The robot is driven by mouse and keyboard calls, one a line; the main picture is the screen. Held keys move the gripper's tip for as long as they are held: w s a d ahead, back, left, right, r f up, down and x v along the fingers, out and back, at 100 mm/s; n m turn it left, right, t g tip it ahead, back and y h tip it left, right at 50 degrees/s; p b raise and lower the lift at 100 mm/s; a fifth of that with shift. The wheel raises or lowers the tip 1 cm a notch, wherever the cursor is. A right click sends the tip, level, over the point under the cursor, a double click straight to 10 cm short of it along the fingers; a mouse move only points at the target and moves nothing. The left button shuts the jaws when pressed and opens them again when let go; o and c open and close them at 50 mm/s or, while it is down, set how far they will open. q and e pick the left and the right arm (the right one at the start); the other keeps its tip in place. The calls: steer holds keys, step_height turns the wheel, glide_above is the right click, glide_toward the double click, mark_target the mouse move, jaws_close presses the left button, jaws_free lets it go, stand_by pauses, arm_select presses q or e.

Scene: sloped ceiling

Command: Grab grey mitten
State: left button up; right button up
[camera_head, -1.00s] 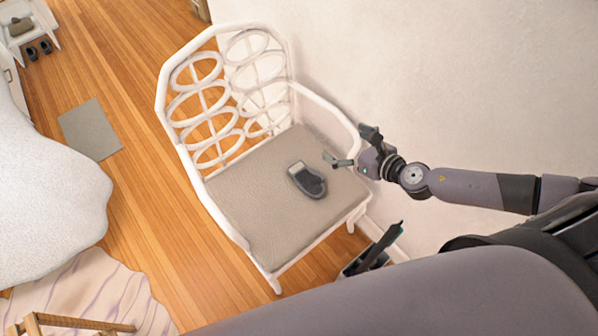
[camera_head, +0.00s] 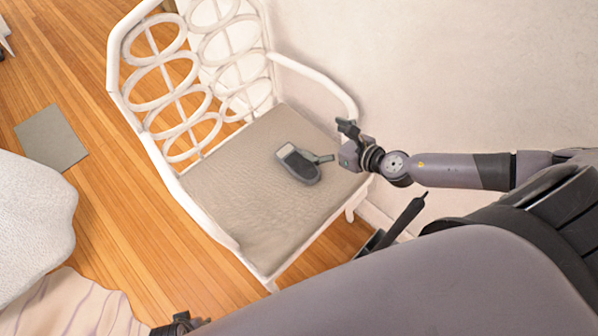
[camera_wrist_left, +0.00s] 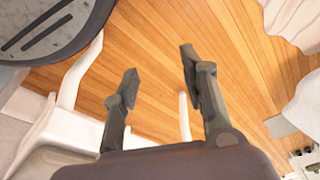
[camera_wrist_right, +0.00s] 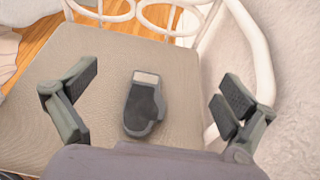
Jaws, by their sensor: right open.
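The grey mitten (camera_head: 303,167) lies flat on the seat of a white chair, a dark grey mitt with a light cuff. It also shows in the right wrist view (camera_wrist_right: 144,104), between and beyond the open fingers. My right gripper (camera_head: 336,143) is open and empty, just right of the mitten at the seat's right side; one finger appears close to the mitten's edge, and I cannot tell if it touches. My left gripper (camera_wrist_left: 158,88) is open and empty over the wooden floor. In the head view only a small part of it shows at the bottom edge.
The white chair (camera_head: 190,199) has a looped back and armrests; its right armrest (camera_head: 318,80) is close to my right gripper. A pale wall (camera_head: 450,70) stands behind it. A grey mat (camera_head: 51,138) lies on open wooden floor at left.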

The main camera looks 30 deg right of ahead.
step_height(320, 180, down, 11)
steer(key=b, duration=0.9)
steer(key=shift+f, duration=0.15)
steer(key=b, duration=0.5)
glide_toward(301, 161)
steer(key=shift+w+a+f, duration=0.2)
steer(key=shift+w+f, duration=0.1)
steer(key=shift+w, duration=0.35)
steer(key=shift+w+a+f, duration=0.1)
steer(key=shift+w, duration=0.15)
steer(key=x, duration=0.6)
steer(key=shift+b, duration=0.35)
steer(key=shift+w+a+f, duration=0.1)
steer(key=shift+w+f, duration=0.05)
steer(key=shift+w, duration=0.2)
arm_select(q)
step_height(301, 161, up, 9)
steer(key=w+t, duration=0.2)
steer(key=shift+w+d, duration=0.15)
steer(key=shift+w, duration=0.15)
steer(key=shift+f, duration=0.1)
arm_select(e)
steer(key=c, duration=1.2)
